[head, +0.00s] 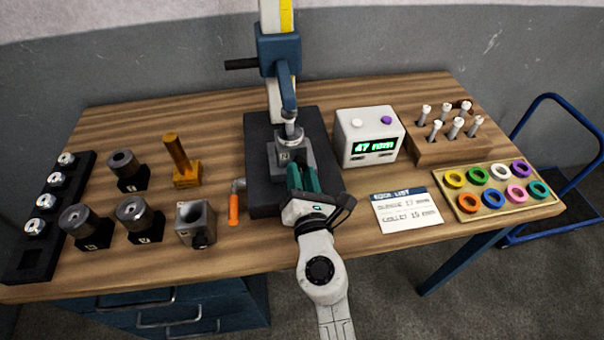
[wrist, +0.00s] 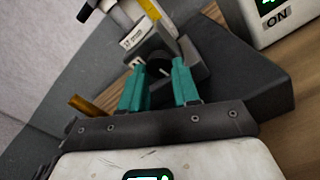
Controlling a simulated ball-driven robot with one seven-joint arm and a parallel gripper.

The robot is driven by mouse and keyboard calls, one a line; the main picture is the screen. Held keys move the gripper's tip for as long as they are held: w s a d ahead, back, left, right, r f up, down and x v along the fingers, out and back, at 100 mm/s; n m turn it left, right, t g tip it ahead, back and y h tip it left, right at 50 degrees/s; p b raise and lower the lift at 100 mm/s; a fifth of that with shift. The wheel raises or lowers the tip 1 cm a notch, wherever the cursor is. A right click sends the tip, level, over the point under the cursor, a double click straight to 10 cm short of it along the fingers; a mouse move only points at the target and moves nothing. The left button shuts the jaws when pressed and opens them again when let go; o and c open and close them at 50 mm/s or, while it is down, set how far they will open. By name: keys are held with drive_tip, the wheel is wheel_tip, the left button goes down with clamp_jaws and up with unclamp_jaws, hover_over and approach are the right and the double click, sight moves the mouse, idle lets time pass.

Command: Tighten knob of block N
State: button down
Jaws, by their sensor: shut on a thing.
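Block N (head: 285,152) is a grey block marked N, standing on the dark base plate (head: 262,190) under the vertical stand. It also shows in the wrist view (wrist: 192,56), with a round black knob (wrist: 158,68) on its near face. My gripper (head: 300,172) reaches in from the front, its teal fingers at the block's near side. In the wrist view my gripper (wrist: 157,76) has one finger on each side of the knob and is shut on it. The knob is hidden behind the fingers in the head view.
The stand's blue head (head: 279,50) and spindle rise over the block. A white readout box (head: 362,140) stands to the right. A second grey block (head: 196,222) and several dark cylinders stand on the left.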

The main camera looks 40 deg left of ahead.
drive_tip(key=shift+m, duration=0.7)
drive_tip(key=c, duration=0.8)
unclamp_jaws()
drive_tip(key=shift+d, duration=0.1)
drive_tip(key=p+v, duration=0.2)
drive_tip(key=v, duration=0.8)
drive_tip(key=shift+s+d, duration=0.2)
drive_tip(key=shift+s, duration=0.1)
